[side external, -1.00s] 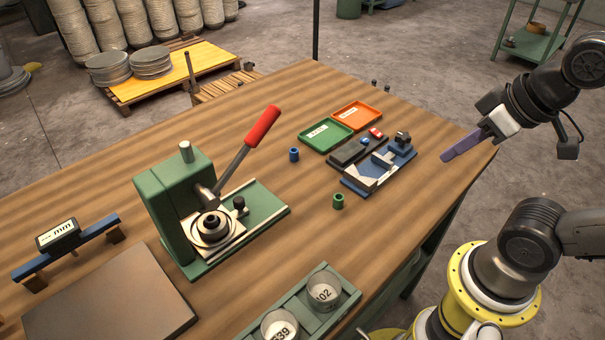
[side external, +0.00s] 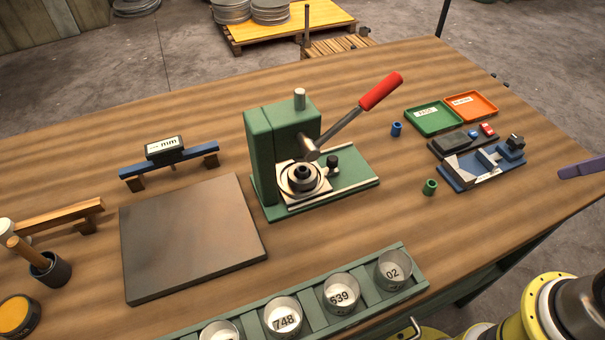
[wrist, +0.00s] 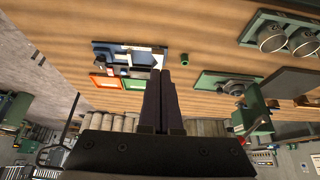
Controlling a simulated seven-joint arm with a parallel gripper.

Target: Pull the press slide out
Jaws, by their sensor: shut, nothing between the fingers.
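The green press (side external: 277,140) stands on the table with its red-handled lever (side external: 380,90) raised to the upper right. Its slide (side external: 302,182), a light plate with a dark round die, sits at the front of the press body on the green base. A small black knob (side external: 333,162) stands on the slide's right side. The press also shows in the wrist view (wrist: 250,115). My gripper (side external: 583,168) shows only as purple fingers at the right edge, apart from the press. In the wrist view the fingers (wrist: 166,75) are shut together and empty.
A green rack (side external: 365,300) of numbered cups lines the front edge. A grey plate (side external: 190,235) lies left of the press.

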